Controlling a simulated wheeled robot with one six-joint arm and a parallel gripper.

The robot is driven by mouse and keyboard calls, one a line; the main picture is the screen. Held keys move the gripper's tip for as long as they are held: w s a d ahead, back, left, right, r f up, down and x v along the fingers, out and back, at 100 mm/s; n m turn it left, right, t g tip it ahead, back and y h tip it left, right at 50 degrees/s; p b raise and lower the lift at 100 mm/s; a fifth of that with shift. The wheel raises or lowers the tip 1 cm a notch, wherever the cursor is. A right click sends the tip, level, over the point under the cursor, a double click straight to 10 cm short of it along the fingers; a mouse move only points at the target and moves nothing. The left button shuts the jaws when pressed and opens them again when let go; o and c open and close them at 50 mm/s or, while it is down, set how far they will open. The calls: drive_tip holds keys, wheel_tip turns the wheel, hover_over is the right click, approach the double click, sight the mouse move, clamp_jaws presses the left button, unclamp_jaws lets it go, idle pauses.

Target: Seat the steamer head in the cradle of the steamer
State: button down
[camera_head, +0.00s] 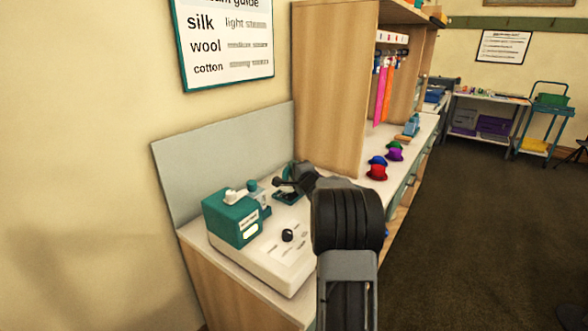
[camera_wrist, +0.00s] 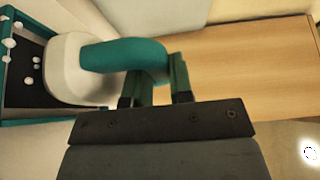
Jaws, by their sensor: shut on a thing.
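The steamer (camera_head: 232,218) is a teal box on a white base, on the counter at left. The steamer head (camera_wrist: 75,72), pale with a teal handle (camera_wrist: 115,55), shows large in the wrist view. My gripper (camera_wrist: 157,82) is shut on its handle. The pale end lies over or inside a teal-edged dark frame (camera_wrist: 15,121), apparently the cradle; I cannot tell whether it touches. The frame also shows in the head view (camera_head: 287,199), right of the teal box, with my gripper (camera_head: 284,183) above it. The head is mostly hidden there.
A dark knob (camera_head: 288,235) stands on the steamer's white base. A grey panel (camera_head: 225,160) is behind, and a tall wooden cabinet side (camera_head: 325,90) stands close behind my gripper. Coloured bags (camera_head: 377,172) lie on the counter beyond. Small white blobs float by the frame in the wrist view.

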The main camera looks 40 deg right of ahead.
drive_tip(key=shift+f, duration=0.15)
idle(0.5)
drive_tip(key=shift+f+b, duration=0.3)
drive_tip(key=shift+f, duration=0.4)
drive_tip(key=shift+f, duration=0.6)
idle(0.4)
drive_tip(key=c, duration=1)
unclamp_jaws()
drive_tip(key=shift+o, duration=0.4)
drive_tip(key=shift+f, duration=0.15)
drive_tip(key=s, duration=0.4)
drive_tip(key=s+a, duration=0.1)
drive_tip(key=s, duration=0.4)
drive_tip(key=s+a, duration=0.1)
drive_tip(key=s, duration=0.3)
drive_tip(key=shift+s, duration=0.4)
drive_tip(key=shift+a+r+p, duration=0.1)
drive_tip(key=shift+r+p, duration=0.1)
drive_tip(key=shift+p, duration=0.1)
